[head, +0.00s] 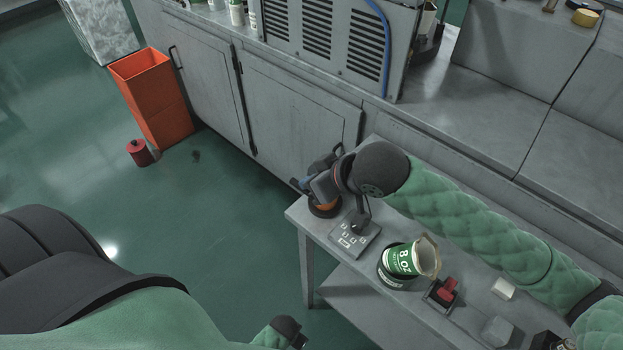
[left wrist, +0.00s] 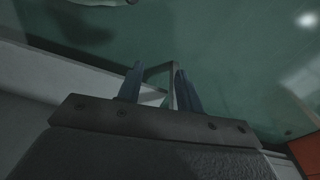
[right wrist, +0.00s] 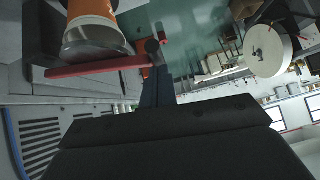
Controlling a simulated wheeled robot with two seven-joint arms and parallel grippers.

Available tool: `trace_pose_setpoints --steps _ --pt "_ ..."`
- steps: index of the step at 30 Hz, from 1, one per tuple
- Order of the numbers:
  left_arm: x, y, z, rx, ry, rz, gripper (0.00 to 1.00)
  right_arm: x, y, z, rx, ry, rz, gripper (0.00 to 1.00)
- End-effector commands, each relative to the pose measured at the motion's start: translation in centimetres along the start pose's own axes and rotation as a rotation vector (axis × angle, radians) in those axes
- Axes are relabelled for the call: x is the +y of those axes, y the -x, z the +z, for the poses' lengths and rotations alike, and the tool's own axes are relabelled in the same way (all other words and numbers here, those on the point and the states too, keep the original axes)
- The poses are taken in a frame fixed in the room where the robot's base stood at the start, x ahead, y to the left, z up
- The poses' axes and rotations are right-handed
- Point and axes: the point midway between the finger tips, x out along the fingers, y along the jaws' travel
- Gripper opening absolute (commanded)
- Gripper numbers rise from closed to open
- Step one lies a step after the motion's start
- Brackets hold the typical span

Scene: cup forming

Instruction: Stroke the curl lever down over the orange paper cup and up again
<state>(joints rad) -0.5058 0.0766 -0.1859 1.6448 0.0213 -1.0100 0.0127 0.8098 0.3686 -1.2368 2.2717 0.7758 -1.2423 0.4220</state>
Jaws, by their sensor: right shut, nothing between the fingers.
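The orange paper cup (right wrist: 92,12) shows at the upper left of the right wrist view, above a grey round part. In the head view its orange (head: 325,208) shows in part at the table's left end, beneath my right gripper (head: 308,186). The curl lever (right wrist: 95,67) is a red bar beside the cup with a dark knob at its end. My right gripper (right wrist: 158,85) is shut and empty, its fingertips close to the lever's knob end; contact is unclear. My left gripper (left wrist: 158,85) is open and empty, away from the table; part of it shows in the head view (head: 290,332).
A green 8 oz cup (head: 402,259) leans in a dark holder on the table. A panel with white squares (head: 354,238) and a red switch (head: 446,290) are near it. A vented machine (head: 330,35) stands behind. An orange bin (head: 155,100) stands on the open floor.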

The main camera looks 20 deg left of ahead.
Motion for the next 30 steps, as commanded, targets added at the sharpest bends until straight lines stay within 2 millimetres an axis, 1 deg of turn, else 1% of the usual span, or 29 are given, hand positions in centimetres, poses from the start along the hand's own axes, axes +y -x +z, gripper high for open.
trace_pose_setpoints --steps 6,9,14,18,24,28,30 --pt "-0.4 0.3 -1.4 0.017 -0.003 -0.005 0.36 -0.1 0.0 0.0 0.000 0.001 0.001 0.00" --pt "-0.7 0.3 -1.6 0.018 -0.005 -0.008 0.36 -0.1 0.0 0.0 0.000 0.001 0.001 0.00" --pt "-1.1 0.3 -1.0 0.012 -0.008 -0.012 0.36 -0.1 0.0 0.0 0.000 0.001 0.001 0.00" --pt "-1.2 0.1 0.0 0.001 -0.010 -0.014 0.36 -0.1 0.0 0.0 0.000 0.001 0.001 0.00" --pt "-1.1 -0.2 1.1 -0.012 -0.009 -0.013 0.36 -0.1 0.0 0.0 0.000 0.001 0.001 0.00" --pt "-0.8 -0.2 0.9 -0.011 -0.007 -0.010 0.36 0.0 0.1 0.0 0.001 0.001 0.002 0.00" --pt "-0.6 -0.3 0.7 -0.010 -0.005 -0.007 0.36 0.0 0.5 0.1 0.001 0.002 0.002 0.00"
